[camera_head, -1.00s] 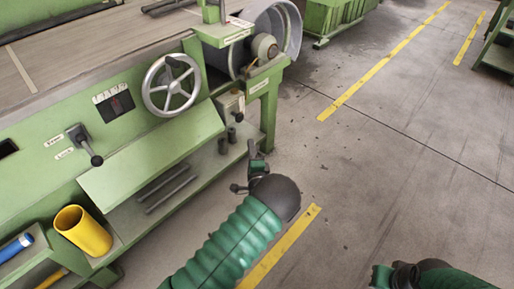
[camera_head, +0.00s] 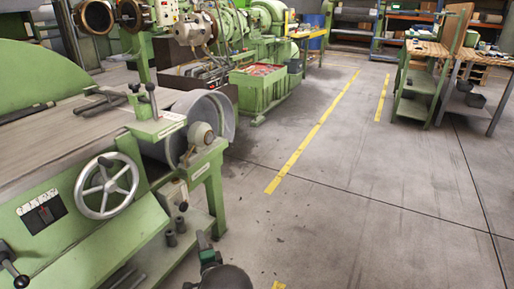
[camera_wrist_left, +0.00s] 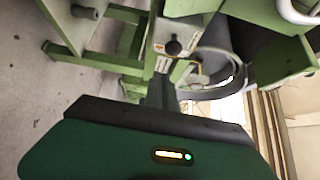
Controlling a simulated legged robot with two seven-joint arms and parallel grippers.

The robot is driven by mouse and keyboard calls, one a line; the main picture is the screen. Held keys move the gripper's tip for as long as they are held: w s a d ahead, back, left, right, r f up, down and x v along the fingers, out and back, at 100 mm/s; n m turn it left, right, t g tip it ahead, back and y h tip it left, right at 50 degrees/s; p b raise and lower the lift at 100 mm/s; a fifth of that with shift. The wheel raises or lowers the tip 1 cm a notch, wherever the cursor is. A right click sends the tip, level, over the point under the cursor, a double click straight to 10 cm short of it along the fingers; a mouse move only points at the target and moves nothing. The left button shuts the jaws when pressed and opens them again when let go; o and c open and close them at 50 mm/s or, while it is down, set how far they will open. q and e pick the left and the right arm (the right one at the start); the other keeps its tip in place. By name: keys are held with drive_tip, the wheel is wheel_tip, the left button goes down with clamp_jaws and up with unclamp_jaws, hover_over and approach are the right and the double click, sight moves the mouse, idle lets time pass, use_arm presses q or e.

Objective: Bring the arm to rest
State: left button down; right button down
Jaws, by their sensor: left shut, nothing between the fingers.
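My left gripper (camera_head: 204,243) shows at the bottom of the head view, with the dark end of my left arm below it. It is shut and empty, beside the lower shelf of the green machine (camera_head: 165,250) and apart from the handwheel. In the left wrist view the dark fingers (camera_wrist_left: 163,93) stick out past the green wrist housing toward the machine's frame. My right gripper is out of the picture.
The green machine with a handwheel (camera_head: 107,187) and a grey roller (camera_head: 205,118) fills the left. More green machinery (camera_head: 260,85) stands behind. A green rolling cart (camera_head: 420,85) and shelves are at the back right. The grey floor (camera_head: 370,200) with yellow lines is clear on the right.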

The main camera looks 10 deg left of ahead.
use_arm(q)
drive_tip(key=s+d+r+n+g+h, duration=0.1)
drive_tip(key=s+d+n+g+h, duration=0.25)
drive_tip(key=s, duration=0.65)
drive_tip(key=s+d+r+n+g+h, duration=0.1)
drive_tip(key=s+d+n+g+h, duration=0.3)
drive_tip(key=s, duration=0.6)
drive_tip(key=s+d+r+n+g+h, duration=0.15)
drive_tip(key=s+n+g, duration=0.3)
drive_tip(key=s, duration=0.55)
wheel_tip(320, 180, up, 35)
drive_tip(key=s+p, duration=0.1)
drive_tip(key=p, duration=3.4)
drive_tip(key=shift+s+f+g, duration=0.2)
drive_tip(key=shift+s+g, duration=0.1)
drive_tip(key=shift+g, duration=0.1)
